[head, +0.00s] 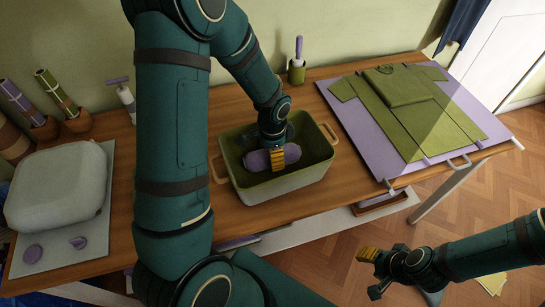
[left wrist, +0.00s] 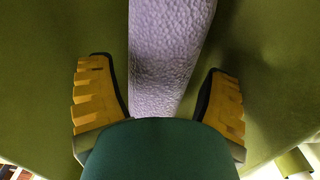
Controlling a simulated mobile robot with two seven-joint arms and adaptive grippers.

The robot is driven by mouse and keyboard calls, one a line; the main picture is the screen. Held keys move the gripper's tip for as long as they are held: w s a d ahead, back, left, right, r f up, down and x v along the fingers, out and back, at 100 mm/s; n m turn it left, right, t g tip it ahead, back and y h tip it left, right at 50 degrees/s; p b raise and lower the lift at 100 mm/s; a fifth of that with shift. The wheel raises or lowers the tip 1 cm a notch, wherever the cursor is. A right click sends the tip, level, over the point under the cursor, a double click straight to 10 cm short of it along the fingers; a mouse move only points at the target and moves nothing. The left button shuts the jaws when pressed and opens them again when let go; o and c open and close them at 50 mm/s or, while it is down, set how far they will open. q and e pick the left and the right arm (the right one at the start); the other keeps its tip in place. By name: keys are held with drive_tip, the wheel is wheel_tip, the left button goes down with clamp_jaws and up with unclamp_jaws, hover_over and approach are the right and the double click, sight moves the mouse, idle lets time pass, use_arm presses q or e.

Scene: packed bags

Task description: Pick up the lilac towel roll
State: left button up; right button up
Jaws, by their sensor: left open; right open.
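The lilac towel roll (head: 257,160) lies inside the green bin (head: 285,183) with beige handles in the head view. In the left wrist view the roll (left wrist: 165,50) runs lengthwise between the yellow fingers. My left gripper (head: 277,158) reaches down into the bin over the roll's middle. Its fingers (left wrist: 158,80) are open, one on each side of the roll, with gaps visible. In the head view the near finger hides part of the roll. My right gripper (head: 372,273) is open and empty, off the table's front side above the floor.
A lilac board (head: 345,115) with a folded green shirt (head: 400,88) lies at the right. A green cup (head: 297,72) with a lilac-handled tool stands behind the bin. A grey rounded bag (head: 58,188) lies at the left, with rolls in pots behind it.

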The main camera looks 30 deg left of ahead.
use_arm(q)
drive_tip(key=c, duration=0.9)
drive_tip(key=shift+c, duration=0.2)
